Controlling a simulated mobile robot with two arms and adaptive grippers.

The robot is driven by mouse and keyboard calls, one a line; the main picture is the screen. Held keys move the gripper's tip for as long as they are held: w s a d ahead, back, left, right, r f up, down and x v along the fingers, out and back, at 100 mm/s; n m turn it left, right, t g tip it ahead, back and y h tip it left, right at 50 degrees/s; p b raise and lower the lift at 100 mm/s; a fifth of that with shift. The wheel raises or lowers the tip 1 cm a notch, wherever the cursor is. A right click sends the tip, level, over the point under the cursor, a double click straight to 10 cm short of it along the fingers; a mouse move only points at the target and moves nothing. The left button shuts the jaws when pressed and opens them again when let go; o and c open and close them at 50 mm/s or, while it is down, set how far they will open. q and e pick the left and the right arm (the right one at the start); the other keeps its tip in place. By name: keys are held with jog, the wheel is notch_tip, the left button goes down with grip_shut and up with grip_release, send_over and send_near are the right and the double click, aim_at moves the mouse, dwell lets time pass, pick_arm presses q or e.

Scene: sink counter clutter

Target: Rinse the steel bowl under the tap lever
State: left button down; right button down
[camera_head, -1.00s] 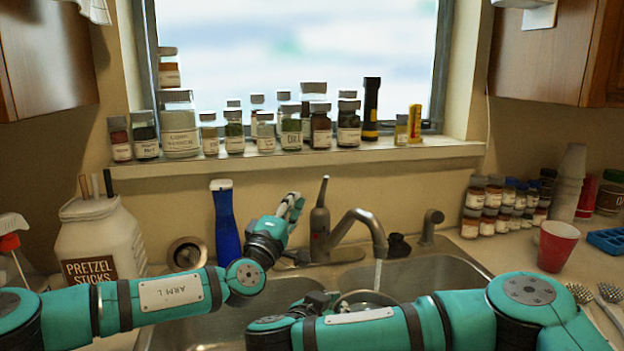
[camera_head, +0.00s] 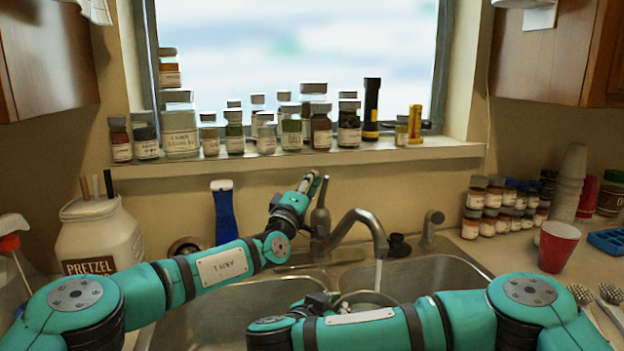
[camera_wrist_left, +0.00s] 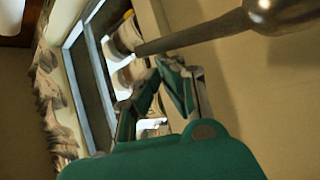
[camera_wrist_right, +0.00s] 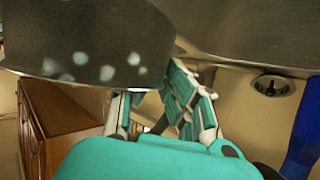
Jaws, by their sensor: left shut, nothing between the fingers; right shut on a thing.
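The steel bowl (camera_head: 366,298) is in the sink under the tap (camera_head: 368,222), mostly hidden by my right arm. A thin water stream (camera_head: 378,274) falls from the spout towards it. In the right wrist view the bowl (camera_wrist_right: 95,40) is close, with pale spots on its side. My right gripper (camera_head: 318,299) is shut on it, probably at the rim; the contact is partly hidden. The tap lever (camera_head: 320,194) stands upright; it crosses the left wrist view (camera_wrist_left: 195,38) as a dark rod. My left gripper (camera_head: 316,180) is shut and empty, close beside the lever's top; I cannot tell whether they touch.
A blue-handled item (camera_head: 224,214) stands behind the sink. Jars and a flashlight (camera_head: 371,108) line the windowsill (camera_head: 300,157) above the lever. A pretzel tub (camera_head: 97,238) stands left; a red cup (camera_head: 557,246) stands right. The left basin (camera_head: 225,310) looks clear.

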pick_arm(q)
jog(key=shift+w+d+r, duration=0.15)
jog(key=shift+w+r, duration=0.05)
jog(key=shift+w, duration=0.1)
jog(key=shift+s+d+f+m+t+h, duration=0.2)
jog(key=shift+s+f+m+h, duration=0.1)
jog(key=shift+s+m+h, duration=0.25)
jog(key=shift+s+d+f+m+t+h, duration=0.25)
jog(key=shift+s+m+h, duration=0.1)
jog(key=shift+s+m, duration=0.25)
jog(key=shift+s+a, duration=0.1)
jog(key=v, duration=0.9)
jog(key=shift+s+a+f, duration=0.2)
jog(key=shift+a+f, duration=0.05)
jog(key=shift+f, duration=0.1)
